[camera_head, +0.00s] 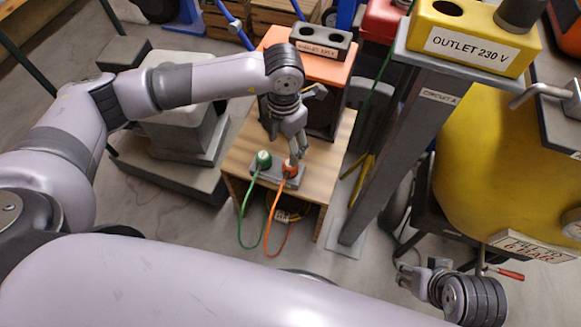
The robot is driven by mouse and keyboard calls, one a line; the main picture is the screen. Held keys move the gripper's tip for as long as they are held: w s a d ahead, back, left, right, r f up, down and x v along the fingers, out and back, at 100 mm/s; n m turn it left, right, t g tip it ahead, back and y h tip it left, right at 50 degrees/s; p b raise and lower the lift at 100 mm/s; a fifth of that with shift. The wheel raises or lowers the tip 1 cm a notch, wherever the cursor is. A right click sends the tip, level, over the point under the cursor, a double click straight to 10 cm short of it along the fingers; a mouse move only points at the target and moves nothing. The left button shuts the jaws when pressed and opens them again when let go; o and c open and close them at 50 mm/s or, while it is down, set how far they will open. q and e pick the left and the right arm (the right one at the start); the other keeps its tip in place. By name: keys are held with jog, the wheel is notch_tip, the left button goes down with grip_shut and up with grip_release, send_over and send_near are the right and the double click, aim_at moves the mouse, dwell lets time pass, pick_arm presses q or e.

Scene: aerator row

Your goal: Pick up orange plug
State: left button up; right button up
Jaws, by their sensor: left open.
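The orange plug (287,169) stands in a grey holder (268,179) on a small wooden table, with an orange cable (275,215) hanging from it over the front edge. A green plug (263,159) stands to its left in the same holder, with a green cable. My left gripper (296,157) points down right at the orange plug, its fingers open and close around or just above its top; I cannot tell whether they touch it. The fingers partly hide the plug. My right gripper (408,276) is at the lower right, away from the plugs; its fingers appear apart and empty.
The wooden table (238,155) also carries an orange-topped unit (318,68) behind the plugs. A grey post (405,140) to the right holds a yellow box (470,42) labelled OUTLET 230 V. A yellow tank (490,160) stands further right.

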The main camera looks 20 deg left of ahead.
aim_at(286, 164)
pick_arm(q)
notch_tip(286, 164, down, 5)
jog(key=shift+f+b, duration=0.1)
jog(key=shift+b, duration=0.35)
jog(key=shift+f, duration=0.35)
jog(key=f, duration=0.1)
jog(key=f+b, duration=0.1)
jog(key=f, duration=0.1)
jog(key=d+f, duration=0.1)
jog(key=shift+w+f, duration=0.3)
jog(key=shift+f, duration=0.1)
jog(key=shift+f+b, duration=0.15)
jog(key=shift+b, duration=0.15)
pick_arm(e)
jog(key=w+a+r+t+y, duration=0.1)
jog(key=w+a+r+t, duration=0.1)
jog(key=w, duration=0.7)
jog(key=a+t, duration=0.1)
jog(key=t, duration=0.1)
jog(key=shift+t, duration=0.4)
jog(key=shift+r, duration=0.1)
pick_arm(q)
jog(key=c, duration=1.3)
pick_arm(e)
jog(key=shift+d, duration=0.1)
